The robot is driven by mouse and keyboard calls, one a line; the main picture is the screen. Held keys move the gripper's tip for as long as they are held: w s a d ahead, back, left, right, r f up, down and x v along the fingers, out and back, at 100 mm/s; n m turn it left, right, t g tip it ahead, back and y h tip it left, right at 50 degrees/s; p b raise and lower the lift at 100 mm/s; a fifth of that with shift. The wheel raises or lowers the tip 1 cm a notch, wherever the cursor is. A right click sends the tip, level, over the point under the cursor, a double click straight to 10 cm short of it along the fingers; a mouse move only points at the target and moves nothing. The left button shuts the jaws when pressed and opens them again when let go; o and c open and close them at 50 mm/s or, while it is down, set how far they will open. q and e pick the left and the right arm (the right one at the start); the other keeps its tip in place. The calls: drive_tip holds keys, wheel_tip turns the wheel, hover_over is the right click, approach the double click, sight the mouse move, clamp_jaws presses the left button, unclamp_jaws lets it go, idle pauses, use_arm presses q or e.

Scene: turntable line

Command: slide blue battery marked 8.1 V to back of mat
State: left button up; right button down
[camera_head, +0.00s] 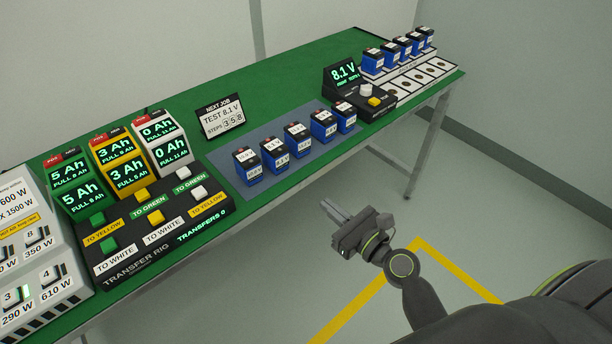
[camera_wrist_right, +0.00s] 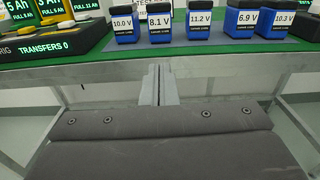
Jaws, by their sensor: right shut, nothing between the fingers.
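Several blue batteries stand in a row along the front part of the grey-blue mat (camera_head: 268,128). My right gripper (camera_head: 332,210) is shut and empty in front of the table, apart from the batteries. In the right wrist view its fingers (camera_wrist_right: 160,75) point toward the row, below and in line with the 8.1 V battery. My left gripper is not in view.
Batteries marked 10.0 V (camera_wrist_right: 123,25) and 11.2 V (camera_wrist_right: 200,25) stand on either side. A job sign (camera_head: 221,117) stands behind the mat. A transfer rig (camera_head: 150,240) is to the left, a tester (camera_head: 360,100) to the right. The mat behind the row is bare.

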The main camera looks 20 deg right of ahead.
drive_tip(key=p, duration=0.1)
approach(282, 166)
drive_tip(key=x, duration=0.5)
drive_tip(key=shift+w+a, duration=0.1)
drive_tip(key=shift+w, duration=0.2)
drive_tip(key=shift+w+a, duration=0.2)
drive_tip(key=shift+w, duration=0.4)
drive_tip(key=shift+x, duration=1.8)
drive_tip(key=shift+s, duration=0.15)
